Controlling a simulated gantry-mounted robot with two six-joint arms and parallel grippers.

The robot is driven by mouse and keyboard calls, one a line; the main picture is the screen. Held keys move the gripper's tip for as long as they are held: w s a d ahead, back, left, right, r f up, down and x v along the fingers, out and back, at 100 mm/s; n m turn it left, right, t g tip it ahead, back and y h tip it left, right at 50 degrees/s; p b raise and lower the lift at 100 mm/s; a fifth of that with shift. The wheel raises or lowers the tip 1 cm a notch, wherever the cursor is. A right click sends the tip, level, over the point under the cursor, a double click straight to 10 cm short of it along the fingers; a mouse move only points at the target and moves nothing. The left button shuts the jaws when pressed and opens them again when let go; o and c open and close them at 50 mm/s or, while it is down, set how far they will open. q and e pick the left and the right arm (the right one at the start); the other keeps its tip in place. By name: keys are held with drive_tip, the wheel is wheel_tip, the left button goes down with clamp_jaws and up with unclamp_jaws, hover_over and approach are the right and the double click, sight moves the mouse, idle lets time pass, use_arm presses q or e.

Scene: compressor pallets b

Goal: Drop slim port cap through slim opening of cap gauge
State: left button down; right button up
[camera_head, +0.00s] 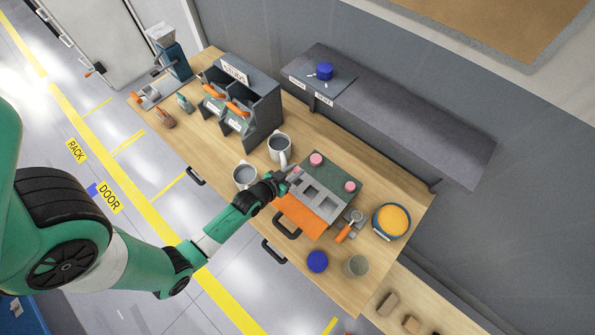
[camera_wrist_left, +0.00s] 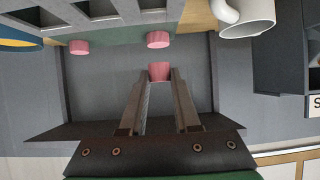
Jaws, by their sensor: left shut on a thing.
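My left gripper (camera_head: 287,178) is shut on a pink port cap (camera_head: 297,170), which also shows between the fingertips in the left wrist view (camera_wrist_left: 159,72). It is at the left end of the grey cap gauge (camera_head: 326,203), which has several square openings and an orange front. In the wrist view the gauge (camera_wrist_left: 122,18) crosses the top edge. Two more pink caps, one (camera_head: 316,158) behind the gauge and one (camera_head: 350,186) further right, sit on a green mat (camera_head: 335,174). Which opening is the slim one I cannot tell. My right gripper is not in view.
A stud bin rack (camera_head: 262,108) stands at the back left.

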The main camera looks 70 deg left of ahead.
use_arm(q)
drive_tip(key=shift+f, duration=0.1)
drive_tip(key=shift+d+f+b, duration=0.1)
drive_tip(key=shift+f+b, duration=3.15)
drive_tip(key=shift+f, duration=0.35)
drive_tip(key=c, duration=0.6)
unclamp_jaws()
drive_tip(key=shift+o, duration=0.2)
drive_tip(key=shift+s+r, duration=0.1)
drive_tip(key=p+v, duration=0.2)
drive_tip(key=v, duration=0.9)
drive_tip(key=shift+s+d+r, duration=0.1)
drive_tip(key=shift+s, duration=0.1)
